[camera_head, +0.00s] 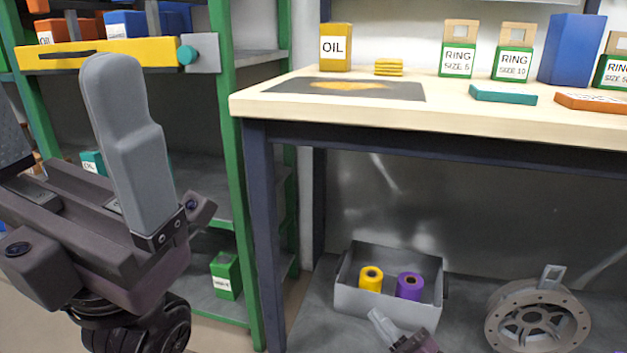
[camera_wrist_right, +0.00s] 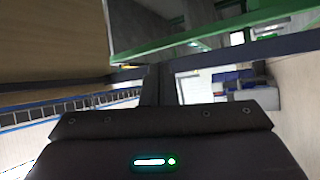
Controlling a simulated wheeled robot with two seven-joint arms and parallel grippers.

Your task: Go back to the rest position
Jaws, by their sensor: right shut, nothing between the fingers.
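My left gripper (camera_head: 55,85) is large and close at the left of the head view. Its grey right finger stands upright, and its other finger is cut off at the left edge. The fingers are well apart and I see nothing between them. My right gripper (camera_head: 380,318) is small at the bottom of the head view, in front of the grey bin. Its pale fingers are together and hold nothing. In the right wrist view, the dark gripper body (camera_wrist_right: 160,150) with a lit green strip fills the bottom. A dark upright piece, likely the closed fingers, rises above it.
A wooden table (camera_head: 370,112) with a dark frame holds oil and ring boxes. Below are a grey bin (camera_head: 385,303) with yellow and purple spools and a grey wheel-like part (camera_head: 520,340). A green shelf rack (camera_head: 235,200) with a yellow bar (camera_head: 140,54) stands at left.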

